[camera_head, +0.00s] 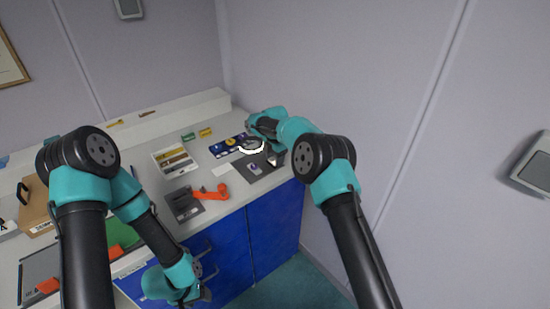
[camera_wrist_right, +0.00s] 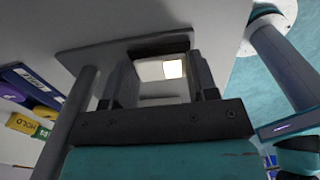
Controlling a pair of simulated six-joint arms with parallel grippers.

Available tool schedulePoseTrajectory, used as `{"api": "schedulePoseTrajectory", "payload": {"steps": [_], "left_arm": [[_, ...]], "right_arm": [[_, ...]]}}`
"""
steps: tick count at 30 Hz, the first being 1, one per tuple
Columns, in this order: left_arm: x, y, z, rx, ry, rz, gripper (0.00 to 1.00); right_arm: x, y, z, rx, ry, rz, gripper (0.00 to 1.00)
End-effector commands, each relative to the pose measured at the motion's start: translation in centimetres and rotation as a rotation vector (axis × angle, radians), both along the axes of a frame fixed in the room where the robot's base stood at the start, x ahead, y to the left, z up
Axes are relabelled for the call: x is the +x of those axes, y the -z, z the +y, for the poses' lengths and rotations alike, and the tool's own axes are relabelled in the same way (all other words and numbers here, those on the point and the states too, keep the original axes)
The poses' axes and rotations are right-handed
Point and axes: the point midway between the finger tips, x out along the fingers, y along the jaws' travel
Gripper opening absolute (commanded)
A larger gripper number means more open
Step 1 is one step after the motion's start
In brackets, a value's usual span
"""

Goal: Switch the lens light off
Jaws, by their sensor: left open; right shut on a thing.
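The lens (camera_head: 250,146) shows in the head view as a bright white ring over the dark mat at the bench's right end. My right gripper (camera_head: 272,152) is beside it, to its right, partly hidden by my arm. In the right wrist view, my right gripper (camera_wrist_right: 160,85) has its two dark fingers on either side of a pale part with a brightly lit square (camera_wrist_right: 173,69). It is shut on this part, probably the lens light switch. My left gripper (camera_head: 197,296) is open, low in front of the blue cabinet, away from the lens.
The dark mat (camera_head: 243,173) lies under the lens. A blue panel (camera_head: 222,148), a white tray of tools (camera_head: 174,161) and an orange-handled device (camera_head: 185,205) stand to its left. A yellow HOLD block (camera_wrist_right: 22,123) shows in the wrist view. The wall is close behind my right gripper.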

Motion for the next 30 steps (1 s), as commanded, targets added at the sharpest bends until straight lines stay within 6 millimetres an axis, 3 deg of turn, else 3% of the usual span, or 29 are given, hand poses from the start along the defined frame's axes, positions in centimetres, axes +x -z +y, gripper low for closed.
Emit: {"api": "schedulePoseTrajectory", "payload": {"steps": [3, 4, 11, 23, 30], "left_arm": [[0.0, 0.0, 0.0, 0.000, 0.000, 0.000, 0.57], [0.0, 0.0, 0.0, 0.000, 0.000, 0.000, 0.57], [0.0, 0.0, 0.0, 0.000, 0.000, 0.000, 0.57], [0.0, 0.0, 0.0, 0.000, 0.000, 0.000, 0.57], [0.0, 0.0, 0.0, 0.000, 0.000, 0.000, 0.57]], "right_arm": [[0.0, -0.1, 0.0, 0.000, 0.000, -0.001, 0.29], [0.0, -0.1, 0.0, 0.000, 0.000, -0.002, 0.56], [0.0, 0.0, 0.0, 0.001, 0.000, -0.001, 0.78], [0.0, -0.7, 0.0, 0.000, 0.000, -0.001, 0.79], [0.0, -3.9, -0.1, 0.000, 0.000, -0.004, 0.79]]}}
